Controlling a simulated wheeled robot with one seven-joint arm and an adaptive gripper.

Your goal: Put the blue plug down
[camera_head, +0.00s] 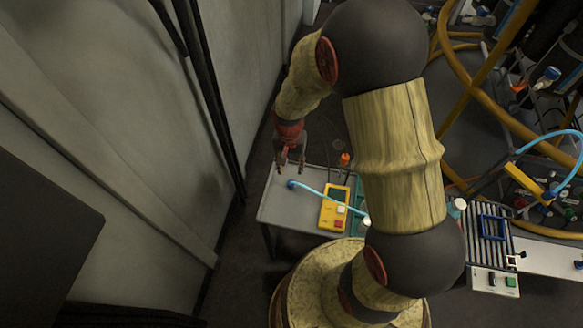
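The blue plug (291,184) is at the upper left part of a small grey table (285,212). A light blue cable (318,192) runs from it to the right, over a yellow box, to a white end near my arm. My gripper (291,167) points down just above the plug in the picture. Its two fingers are spread, with a gap between them, and I see nothing held there. The plug looks apart from the fingertips and seems to rest on the tabletop, though its exact height is hard to tell.
The yellow box (334,208) with red and white parts stands on the table. An orange-topped item (344,159) is behind it. A wall panel (130,130) rises at the left. A rack and blue frame (493,227) stand right of my arm, with hoses beyond. The table's front left is bare.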

